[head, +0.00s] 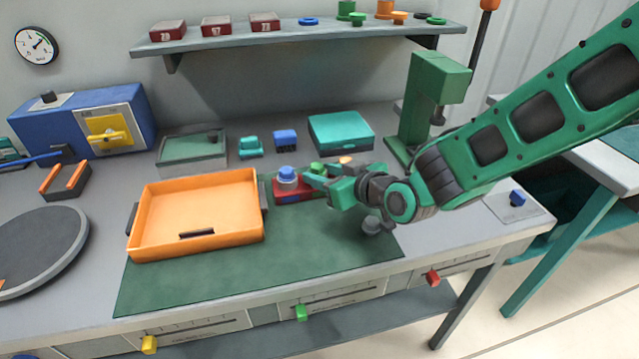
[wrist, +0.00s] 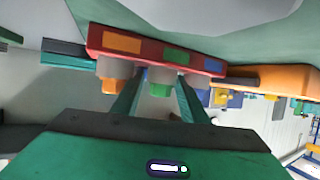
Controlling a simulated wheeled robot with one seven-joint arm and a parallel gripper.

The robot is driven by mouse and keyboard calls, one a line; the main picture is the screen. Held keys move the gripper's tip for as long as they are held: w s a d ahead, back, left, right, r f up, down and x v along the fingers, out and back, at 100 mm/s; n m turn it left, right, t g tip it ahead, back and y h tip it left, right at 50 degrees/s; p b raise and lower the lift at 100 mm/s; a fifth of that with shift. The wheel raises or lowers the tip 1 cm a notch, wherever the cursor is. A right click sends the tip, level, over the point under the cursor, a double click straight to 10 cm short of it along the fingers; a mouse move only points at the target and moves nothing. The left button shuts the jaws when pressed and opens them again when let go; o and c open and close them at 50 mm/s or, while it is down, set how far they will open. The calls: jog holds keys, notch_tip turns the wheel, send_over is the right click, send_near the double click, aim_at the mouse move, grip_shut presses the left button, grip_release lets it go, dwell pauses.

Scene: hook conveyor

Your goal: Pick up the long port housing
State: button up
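A red holder (head: 293,190) stands on the green mat to the right of the orange tray, and carries capped housings with grey bodies. It shows upside down in the wrist view (wrist: 150,45), with orange, green and blue patches. The blue-capped housing (head: 287,174) is at its left end in the head view; a green-capped one (wrist: 160,88) is in the middle and an orange-capped one (wrist: 108,84) at the other end. I cannot tell which is the long port housing. My gripper (head: 318,177) is open, its fingers on either side of the green-capped housing; contact is unclear.
The orange tray (head: 143,215) is close on the left. Behind stand a teal box (head: 340,132), a small blue block (head: 285,139) and a green press (head: 425,105). The mat (head: 300,250) in front is mostly clear.

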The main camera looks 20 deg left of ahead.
jog(key=shift+w+a, duration=0.1)
grip_shut()
jog(key=shift+w+r, duration=0.15)
